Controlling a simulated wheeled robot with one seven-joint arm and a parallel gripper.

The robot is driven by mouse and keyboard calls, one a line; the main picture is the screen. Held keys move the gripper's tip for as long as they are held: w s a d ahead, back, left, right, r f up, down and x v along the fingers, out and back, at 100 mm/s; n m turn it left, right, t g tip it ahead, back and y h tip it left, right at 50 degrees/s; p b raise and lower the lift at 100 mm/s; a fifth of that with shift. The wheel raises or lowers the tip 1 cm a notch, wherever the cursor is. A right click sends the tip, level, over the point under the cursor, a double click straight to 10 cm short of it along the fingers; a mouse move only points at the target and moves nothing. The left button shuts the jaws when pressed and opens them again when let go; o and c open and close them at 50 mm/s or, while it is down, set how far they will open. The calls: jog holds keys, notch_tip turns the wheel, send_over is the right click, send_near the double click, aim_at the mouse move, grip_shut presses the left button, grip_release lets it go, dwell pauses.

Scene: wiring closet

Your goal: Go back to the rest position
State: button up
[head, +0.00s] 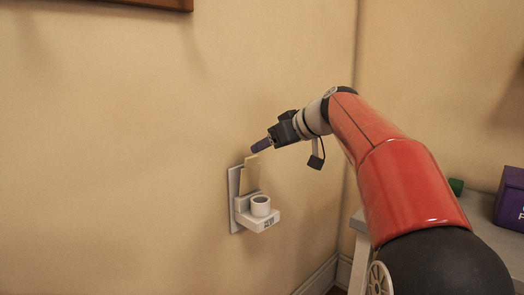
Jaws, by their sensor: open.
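My gripper (262,147) is at the end of my red arm, in front of the wall. Its dark body points left and slightly down, with a purplish tip. It is open; the gap between its fingers is hard to see from this side. The gripper is just above a white wall bracket (233,202). I cannot tell whether it touches anything there.
The bracket has a small shelf with a white round cup (260,206) and an upright tan piece (250,175) behind it. At right, a grey table (482,208) carries a green block (456,186) and a purple box (511,200). A wall corner stands behind my arm.

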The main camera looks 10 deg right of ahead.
jog(key=shift+s+d+r, duration=0.2)
jog(key=shift+s, duration=0.1)
jog(key=s+f+m+g+h, duration=0.2)
jog(key=s+f+m+h, duration=0.1)
jog(key=s+f, duration=1)
jog(key=s+f+m+g+h, duration=0.2)
jog(key=s+f+m+h, duration=0.2)
jog(key=s+f, duration=0.9)
jog(key=s, duration=0.8)
jog(key=shift+d+f, duration=0.35)
jog(key=shift+d, duration=0.05)
